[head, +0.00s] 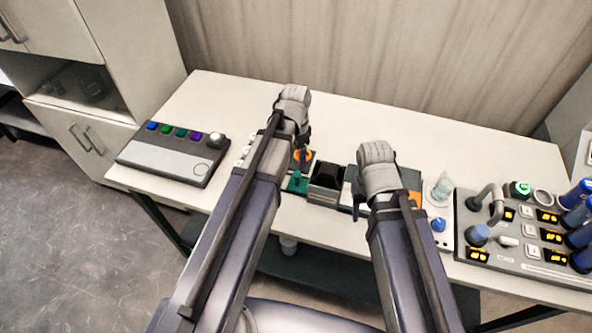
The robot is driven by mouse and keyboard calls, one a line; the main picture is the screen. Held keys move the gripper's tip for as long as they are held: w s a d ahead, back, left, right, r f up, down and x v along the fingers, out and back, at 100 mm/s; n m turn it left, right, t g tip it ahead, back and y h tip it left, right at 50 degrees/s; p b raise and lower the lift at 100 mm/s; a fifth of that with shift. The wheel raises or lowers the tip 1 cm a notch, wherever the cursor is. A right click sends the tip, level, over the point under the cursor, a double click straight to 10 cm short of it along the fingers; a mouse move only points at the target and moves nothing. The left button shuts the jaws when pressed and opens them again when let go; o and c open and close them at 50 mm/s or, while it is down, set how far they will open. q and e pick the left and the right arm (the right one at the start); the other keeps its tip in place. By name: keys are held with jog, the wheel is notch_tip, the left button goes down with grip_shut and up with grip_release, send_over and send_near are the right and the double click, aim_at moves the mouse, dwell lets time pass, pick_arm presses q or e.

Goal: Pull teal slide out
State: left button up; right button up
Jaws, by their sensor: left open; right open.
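A small teal piece (296,185), which looks like the teal slide, is at the front of the row of dip tanks near the table's middle. My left gripper (302,163) is above and just behind it, pointing down and open. I cannot tell whether its fingers touch the teal piece. My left arm hides part of the area to the left of it. My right gripper (358,207) is open, mostly hidden by its own wrist, over the right part of the tank row. A black tank (328,174) stands between the two grippers.
An orange round part (307,154) is behind the teal piece. A grey panel with coloured buttons (175,152) lies at the left. A panel with orange displays and blue cylinders (520,240) fills the right end. The table's back strip (400,118) is clear.

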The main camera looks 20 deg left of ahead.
aim_at(296, 174)
pick_arm(q)
jog(key=shift+w, duration=0.2)
notch_tip(296, 174, down, 8)
jog(key=b, duration=0.8)
pick_arm(e)
notch_tip(296, 174, down, 8)
jog(key=shift+r, duration=0.1)
pick_arm(q)
jog(key=shift+r, duration=0.1)
grip_shut()
dwell(0.7)
